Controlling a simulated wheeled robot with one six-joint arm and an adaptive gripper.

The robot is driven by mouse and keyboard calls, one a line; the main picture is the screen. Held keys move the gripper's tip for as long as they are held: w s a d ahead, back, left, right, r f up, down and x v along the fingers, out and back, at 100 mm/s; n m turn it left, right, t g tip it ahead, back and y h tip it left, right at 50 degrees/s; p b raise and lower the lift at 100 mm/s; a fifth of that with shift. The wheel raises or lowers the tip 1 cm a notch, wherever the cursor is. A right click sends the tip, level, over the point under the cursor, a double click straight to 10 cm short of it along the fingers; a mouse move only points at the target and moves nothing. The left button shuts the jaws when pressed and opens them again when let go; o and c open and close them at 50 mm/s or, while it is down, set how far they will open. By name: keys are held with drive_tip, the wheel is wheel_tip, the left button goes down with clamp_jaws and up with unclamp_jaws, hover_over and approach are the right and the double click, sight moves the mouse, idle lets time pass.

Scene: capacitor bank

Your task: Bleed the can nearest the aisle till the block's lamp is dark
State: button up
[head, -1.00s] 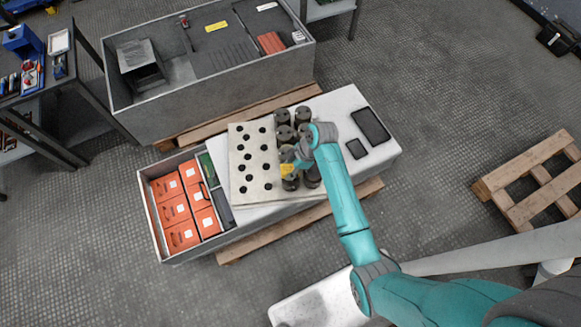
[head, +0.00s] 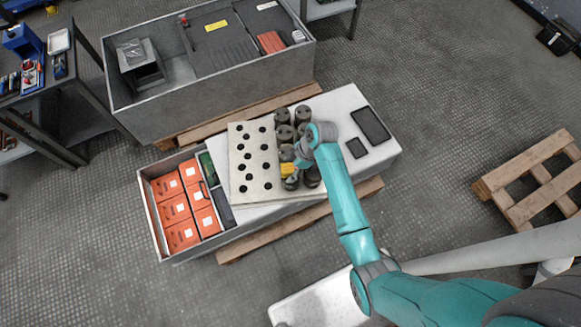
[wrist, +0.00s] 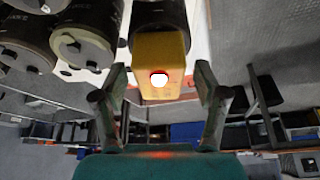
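The far end of the block meets a dark can (wrist: 160,12) in the wrist view; the exact contact is hidden. In the head view the block (head: 287,168) is at the left column of dark cans, beside a front can (head: 290,183). My gripper (head: 296,163) is partly hidden by my wrist. Other cans (head: 283,115) stand in two columns behind.
A pale plate with black holes (head: 240,198) lies left of the cans. A black tablet (head: 371,125) and a small dark pad (head: 356,148) lie to the right on the white top. Orange boxes (head: 173,208) fill a bin at left. A pallet (head: 530,185) lies on the floor at right.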

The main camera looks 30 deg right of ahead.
drive_tip(key=shift+r, duration=0.1)
drive_tip(key=v, duration=1.1)
drive_tip(key=shift+d+r, duration=0.2)
drive_tip(key=shift+r, duration=0.15)
drive_tip(key=s+a+f+m+t+h, duration=0.2)
drive_tip(key=s+f+m+t, duration=0.15)
drive_tip(key=s, duration=0.45)
drive_tip(key=s+a+f+m+t+h, duration=0.1)
drive_tip(key=s+a+f+m+t, duration=0.15)
drive_tip(key=s+m, duration=0.4)
drive_tip(key=s+r+m+t+h, duration=0.1)
drive_tip(key=s+r+m+t, duration=0.3)
drive_tip(key=s+r, duration=1.5)
wheel_tip(320, 180, up, 4)
drive_tip(key=t, duration=0.3)
drive_tip(key=shift+s+f, duration=0.2)
drive_tip(key=shift+f, duration=0.05)
idle(2.3)
